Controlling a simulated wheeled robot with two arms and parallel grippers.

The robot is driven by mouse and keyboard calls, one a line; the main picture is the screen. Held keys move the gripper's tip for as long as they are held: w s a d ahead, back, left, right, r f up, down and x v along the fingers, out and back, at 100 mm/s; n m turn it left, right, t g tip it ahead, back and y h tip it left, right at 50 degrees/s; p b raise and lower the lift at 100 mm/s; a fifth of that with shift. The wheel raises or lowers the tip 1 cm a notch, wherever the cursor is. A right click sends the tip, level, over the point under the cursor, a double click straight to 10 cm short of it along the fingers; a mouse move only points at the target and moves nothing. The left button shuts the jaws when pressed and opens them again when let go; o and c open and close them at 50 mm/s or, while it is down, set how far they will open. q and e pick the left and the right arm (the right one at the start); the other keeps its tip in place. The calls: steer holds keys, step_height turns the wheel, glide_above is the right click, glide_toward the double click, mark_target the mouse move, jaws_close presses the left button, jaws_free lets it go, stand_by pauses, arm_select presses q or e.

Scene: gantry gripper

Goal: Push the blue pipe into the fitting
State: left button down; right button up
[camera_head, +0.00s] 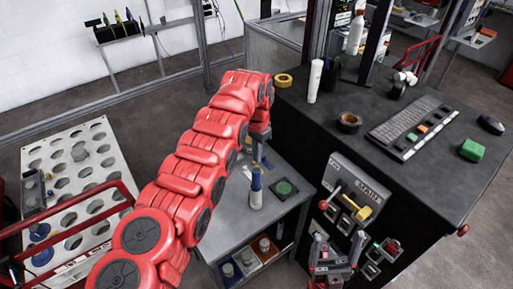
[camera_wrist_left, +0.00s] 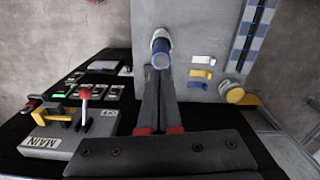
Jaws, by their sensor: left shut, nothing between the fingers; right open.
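The blue pipe (camera_head: 257,181) stands upright on a small grey table, with a white fitting (camera_head: 256,199) below it. In the left wrist view, the pipe's round blue end (camera_wrist_left: 162,60) shows just beyond my fingertips. How deep the pipe sits in the fitting is hard to tell. My left gripper (camera_head: 257,160) is shut and empty, pointing down close above the pipe; in the left wrist view its dark fingers lie side by side. I cannot tell whether they touch the pipe. My right gripper (camera_head: 329,252) is open at the lower right, beside the dark cabinet's front.
The grey table (camera_head: 226,232) also carries a green round piece (camera_head: 284,188). A control box (camera_head: 348,187) with red and yellow levers juts from the dark cabinet (camera_head: 425,165) on the right. A white rack with holes (camera_head: 103,150) stands on the left.

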mark_target(257, 169)
arm_select(q)
steer(key=shift+f+b, duration=0.35)
steer(key=shift+f, duration=1.7)
